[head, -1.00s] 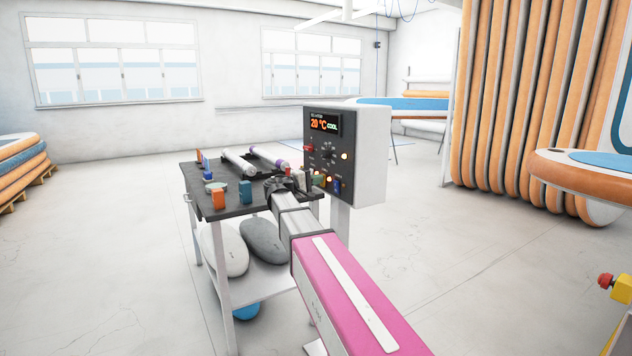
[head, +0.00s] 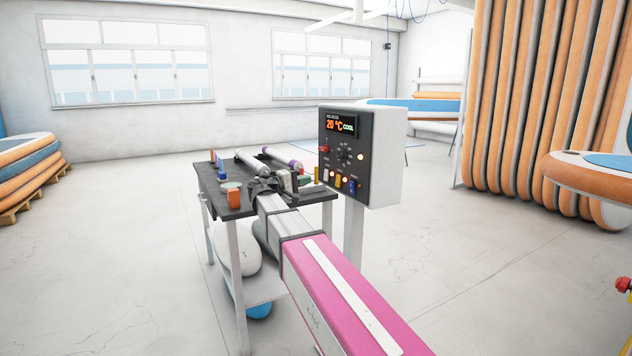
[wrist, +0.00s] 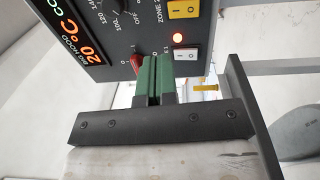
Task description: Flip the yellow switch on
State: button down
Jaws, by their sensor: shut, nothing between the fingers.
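The control panel (head: 362,150) is a white box with a black face, mounted on a post. The yellow switch (head: 338,181) is in its bottom row, between a white switch (head: 326,175) and a blue switch (head: 352,187). In the wrist view, the yellow switch (wrist: 184,9) is at the top, partly cut off. I cannot tell its position. My gripper (head: 304,181) is shut and empty, left of the switch row. In the wrist view, its green fingers (wrist: 157,73) are together, near the white switch (wrist: 185,56) and red knob (wrist: 136,63), apart from the yellow switch.
A dark-topped cart (head: 213,187) with rollers and small items stands left of the panel, beneath my gripper. Upright boards (head: 520,100) are stacked at the right. A board on a stand (head: 590,170) is at the right edge. The floor at left is open.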

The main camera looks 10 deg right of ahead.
jog(key=shift+r+v, duration=0.25)
jog(key=shift+v, duration=0.85)
jog(key=s+d+f+g+y, duration=0.1)
jog(key=s+d+f+y, duration=0.15)
jog(key=f, duration=0.55)
jog(key=s+d+f+g+y, duration=0.1)
jog(key=s+d+f+y, duration=0.15)
jog(key=f, duration=0.55)
jog(key=s+d+f+g+y, duration=0.1)
jog(key=s+d+f+y, duration=0.1)
jog(key=s+f, duration=0.35)
jog(key=s+a+f+m+g+y, duration=0.1)
jog(key=s+f+y, duration=0.4)
jog(key=f, duration=0.5)
jog(key=s+a+f+m+g+y, duration=0.1)
jog(key=s+f+y, duration=0.4)
jog(key=s+f, duration=0.5)
jog(key=shift+a+f+m+g+y, duration=0.3)
jog(key=shift+f+m+g+y, duration=0.15)
jog(key=shift+m, duration=0.35)
